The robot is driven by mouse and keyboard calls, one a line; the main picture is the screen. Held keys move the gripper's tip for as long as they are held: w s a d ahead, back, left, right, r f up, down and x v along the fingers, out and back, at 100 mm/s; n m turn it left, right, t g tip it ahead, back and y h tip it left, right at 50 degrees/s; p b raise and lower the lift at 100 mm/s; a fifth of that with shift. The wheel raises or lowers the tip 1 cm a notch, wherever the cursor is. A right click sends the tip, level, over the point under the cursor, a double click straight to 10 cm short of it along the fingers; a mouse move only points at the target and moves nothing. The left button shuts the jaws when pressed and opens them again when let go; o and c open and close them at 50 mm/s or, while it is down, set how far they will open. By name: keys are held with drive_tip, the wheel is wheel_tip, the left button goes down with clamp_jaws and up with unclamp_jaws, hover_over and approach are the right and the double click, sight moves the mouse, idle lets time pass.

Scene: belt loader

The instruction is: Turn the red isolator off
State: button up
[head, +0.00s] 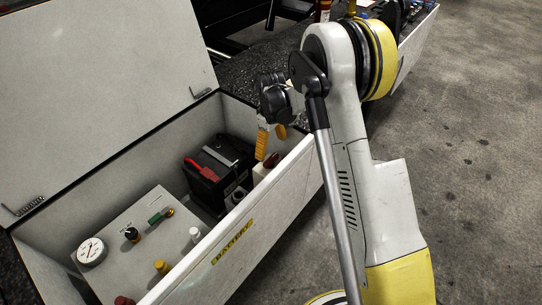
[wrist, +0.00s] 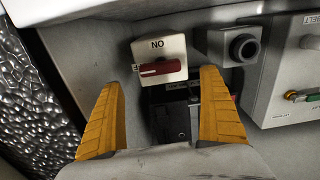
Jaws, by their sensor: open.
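The red isolator handle (wrist: 160,68) lies roughly level across a pale square plate (wrist: 172,46) in the wrist view. Above it, the plate bears letters that appear as "NO", perhaps "ON" upside down. A partly covered letter shows at the handle's left end. My gripper (wrist: 161,80) is open, with one yellow finger on each side of the handle and clear space to both. Nothing is between the fingers. In the head view, my gripper (head: 271,142) is just above the red handle (head: 271,159) inside the front wall of the box.
The box's front wall (head: 285,183) rises close beside the gripper; its lid (head: 95,90) stands open. A black battery (head: 215,180) with a red cover is nearby. A panel (head: 145,260) with a gauge and several knobs lies left. A black socket (wrist: 243,47) is beside the isolator.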

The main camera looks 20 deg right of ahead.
sight(271, 158)
wheel_tip(271, 158, up, 5)
drive_tip(key=shift+r, duration=0.2)
idle(0.4)
